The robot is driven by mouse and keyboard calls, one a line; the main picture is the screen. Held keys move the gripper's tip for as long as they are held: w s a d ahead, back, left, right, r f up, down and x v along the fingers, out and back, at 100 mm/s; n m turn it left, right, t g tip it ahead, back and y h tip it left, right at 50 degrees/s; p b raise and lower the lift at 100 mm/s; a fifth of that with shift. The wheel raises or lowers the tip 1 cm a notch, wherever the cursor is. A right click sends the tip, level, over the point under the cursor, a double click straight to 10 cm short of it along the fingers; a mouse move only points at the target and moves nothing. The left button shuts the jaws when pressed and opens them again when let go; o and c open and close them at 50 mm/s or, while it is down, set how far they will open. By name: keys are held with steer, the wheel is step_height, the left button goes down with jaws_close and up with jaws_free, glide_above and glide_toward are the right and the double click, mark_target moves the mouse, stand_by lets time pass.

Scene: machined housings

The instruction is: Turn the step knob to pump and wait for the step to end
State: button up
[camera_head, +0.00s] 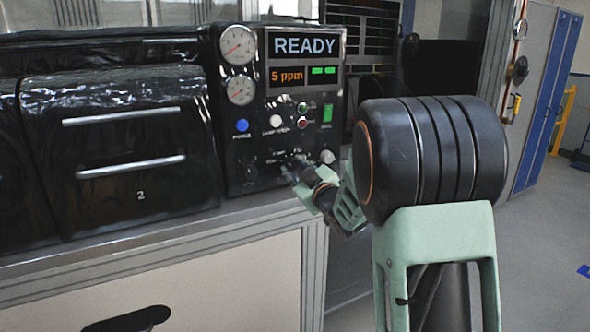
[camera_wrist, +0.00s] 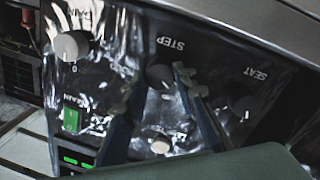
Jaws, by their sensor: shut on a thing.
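The step knob (camera_wrist: 160,77) is a small dark knob under the STEP label in the wrist view, which shows the panel upside down. My gripper (camera_wrist: 155,82) has its two fingers on either side of the knob and is shut on it. In the head view my gripper (camera_head: 291,166) reaches the lower part of the black control panel (camera_head: 262,140) and mostly hides the knob. Which mark the knob points to cannot be read. The display (camera_head: 305,46) reads READY, with 5 ppm and two green bars below.
A dark seat knob (camera_wrist: 244,108) and a pale knob (camera_wrist: 72,46) flank the step knob. A green switch (camera_wrist: 71,121) and a white button (camera_wrist: 160,146) are close by. Two gauges (camera_head: 238,45) are on the panel. Drawers with bar handles (camera_head: 120,116) stand left.

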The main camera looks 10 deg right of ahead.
steer(key=m, duration=0.3)
steer(key=shift+r+p, duration=0.1)
steer(key=shift+p, duration=0.2)
steer(key=shift+m+g+p, duration=0.4)
steer(key=shift+m+p, duration=0.4)
steer(key=shift+m, duration=1.1)
steer(key=o, duration=1.2)
steer(key=shift+c, duration=0.2)
steer(key=f+v, duration=0.1)
steer(key=v, duration=1.1)
steer(key=shift+r, duration=0.4)
steer(key=shift+d, duration=0.1)
